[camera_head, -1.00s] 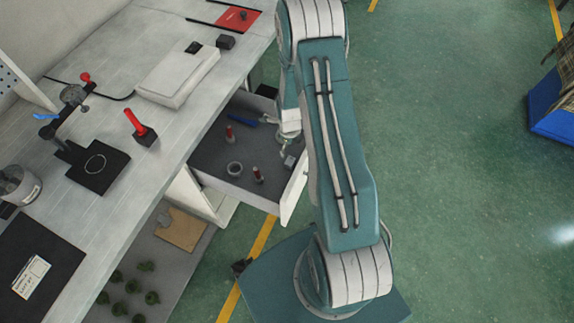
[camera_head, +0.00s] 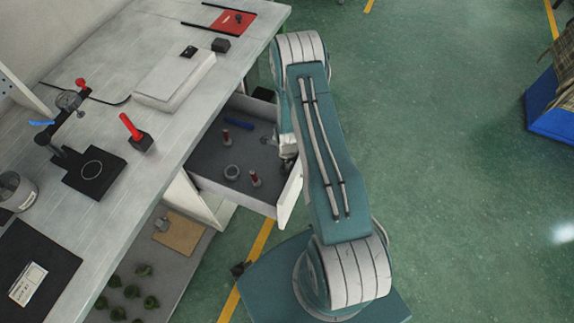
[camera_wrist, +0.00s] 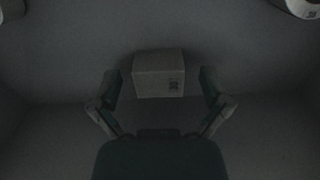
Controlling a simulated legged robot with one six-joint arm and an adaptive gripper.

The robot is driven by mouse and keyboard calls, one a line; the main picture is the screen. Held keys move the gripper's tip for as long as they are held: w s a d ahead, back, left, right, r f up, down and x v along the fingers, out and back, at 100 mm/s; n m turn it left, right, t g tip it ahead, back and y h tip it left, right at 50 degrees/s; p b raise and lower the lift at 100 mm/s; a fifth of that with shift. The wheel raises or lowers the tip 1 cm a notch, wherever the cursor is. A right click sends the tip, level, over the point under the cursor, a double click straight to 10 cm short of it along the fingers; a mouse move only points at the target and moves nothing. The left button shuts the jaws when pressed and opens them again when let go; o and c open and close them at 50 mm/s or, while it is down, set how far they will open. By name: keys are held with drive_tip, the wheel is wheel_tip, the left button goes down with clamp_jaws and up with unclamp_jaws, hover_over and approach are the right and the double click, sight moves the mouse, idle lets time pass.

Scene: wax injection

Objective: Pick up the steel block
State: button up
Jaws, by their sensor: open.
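The steel block (camera_wrist: 158,64) is a grey box with a small dark square code on its near face. It sits on the dark drawer floor between my two fingers in the wrist view. My gripper (camera_wrist: 160,84) is open, one finger on each side of the block with a gap to both. In the head view my gripper (camera_head: 287,164) is down inside the open drawer (camera_head: 289,203), near its front wall. The block is hidden there behind my arm.
The drawer also holds a grey ring (camera_head: 232,172), red-handled tools (camera_head: 254,178) and a blue piece (camera_head: 238,124). The workbench (camera_head: 165,135) lies to the left of the drawer. Open green floor (camera_head: 440,180) lies to the right.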

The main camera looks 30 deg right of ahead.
clamp_jaws()
drive_tip(key=shift+r, duration=0.15)
